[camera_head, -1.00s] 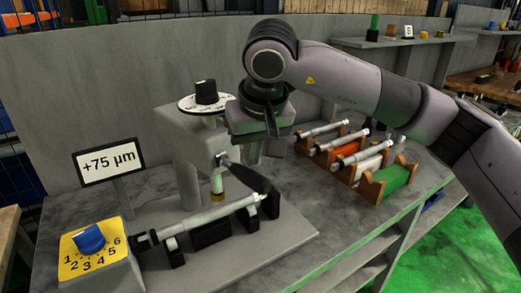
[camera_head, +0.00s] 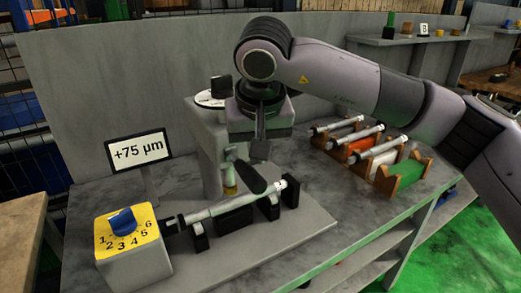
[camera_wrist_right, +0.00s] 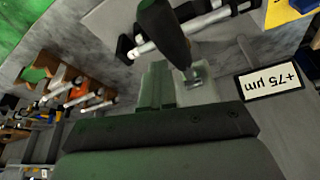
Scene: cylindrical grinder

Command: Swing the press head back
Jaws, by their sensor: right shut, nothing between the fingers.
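The press head is a grey column and arm (camera_head: 207,145) with a black knob (camera_head: 220,88) and a white dial on top. A black lever handle (camera_head: 251,176) slants down from its front, and a brass-ringed plunger (camera_head: 230,180) points down. A silver spindle (camera_head: 235,202) lies on black supports under it. My right gripper (camera_head: 260,150) is shut and empty, pointing down just above and beside the lever. It hides part of the head. In the right wrist view the lever (camera_wrist_right: 165,32) lies just beyond my shut fingers; contact cannot be told. My left gripper is out of view.
A yellow-faced box with a blue knob (camera_head: 122,222) stands at the front left. A "+75 µm" sign (camera_head: 140,149) stands behind it. Racks (camera_head: 403,178) with coloured panels and silver spindles stand right. Bare bench lies between racks and press.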

